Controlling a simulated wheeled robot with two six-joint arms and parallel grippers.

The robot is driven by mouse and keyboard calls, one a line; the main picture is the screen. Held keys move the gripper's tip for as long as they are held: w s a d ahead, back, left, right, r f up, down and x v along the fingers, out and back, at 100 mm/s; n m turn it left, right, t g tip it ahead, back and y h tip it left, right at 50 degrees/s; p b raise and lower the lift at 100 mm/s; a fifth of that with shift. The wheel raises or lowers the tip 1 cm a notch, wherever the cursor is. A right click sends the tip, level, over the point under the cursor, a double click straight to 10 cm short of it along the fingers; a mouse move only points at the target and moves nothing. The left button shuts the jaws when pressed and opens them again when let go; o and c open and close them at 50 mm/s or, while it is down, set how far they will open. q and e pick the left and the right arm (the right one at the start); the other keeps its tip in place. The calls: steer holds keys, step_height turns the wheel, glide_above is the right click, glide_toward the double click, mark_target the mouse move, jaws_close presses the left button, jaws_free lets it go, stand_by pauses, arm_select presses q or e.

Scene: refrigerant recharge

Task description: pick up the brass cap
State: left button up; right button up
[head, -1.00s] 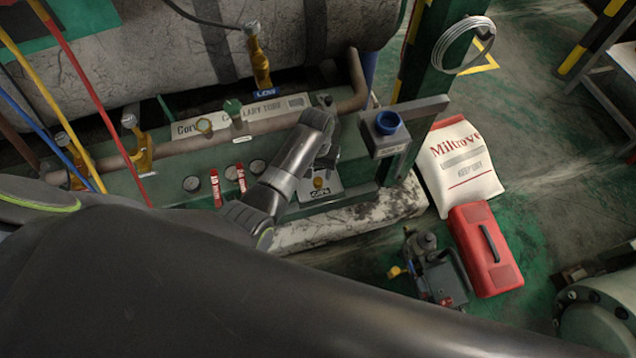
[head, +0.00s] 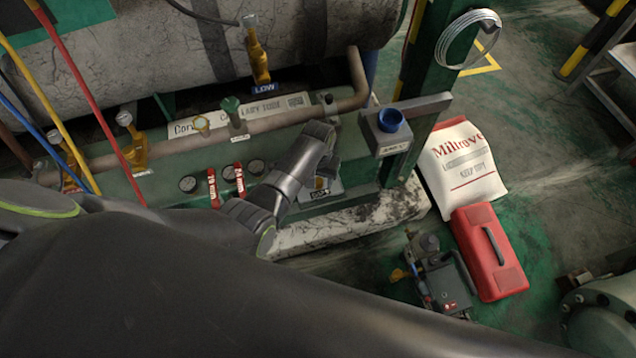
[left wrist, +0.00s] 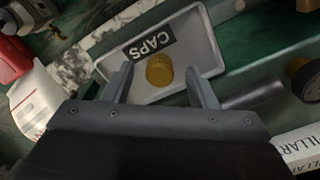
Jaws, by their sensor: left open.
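The brass cap (left wrist: 160,70) sits in a shallow grey tray (left wrist: 206,58) marked CAPS, which shows in the left wrist view. In the head view the tray (head: 334,190) is partly hidden behind my left gripper (head: 325,165), with a bit of the cap (head: 321,183) showing. My left gripper (left wrist: 161,88) is open, its two fingers on either side of the cap in the left wrist view. The fingers look apart from the cap; how high they are above the tray I cannot tell. My right gripper does not show.
Gauges (head: 256,167), red-handled valves (head: 212,187) and a pipe (head: 290,110) lie to the left and behind. A white sack (head: 462,165) and red toolbox (head: 490,252) are on the floor at right.

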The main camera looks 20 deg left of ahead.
mark_target(318, 180)
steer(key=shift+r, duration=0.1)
arm_select(q)
steer(key=c, duration=1)
steer(key=shift+r, duration=0.15)
step_height(318, 180, up, 8)
steer(key=p, duration=0.3)
steer(key=shift+p, duration=0.3)
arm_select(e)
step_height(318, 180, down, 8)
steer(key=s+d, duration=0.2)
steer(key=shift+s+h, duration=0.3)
arm_select(q)
steer(key=shift+r, duration=0.85)
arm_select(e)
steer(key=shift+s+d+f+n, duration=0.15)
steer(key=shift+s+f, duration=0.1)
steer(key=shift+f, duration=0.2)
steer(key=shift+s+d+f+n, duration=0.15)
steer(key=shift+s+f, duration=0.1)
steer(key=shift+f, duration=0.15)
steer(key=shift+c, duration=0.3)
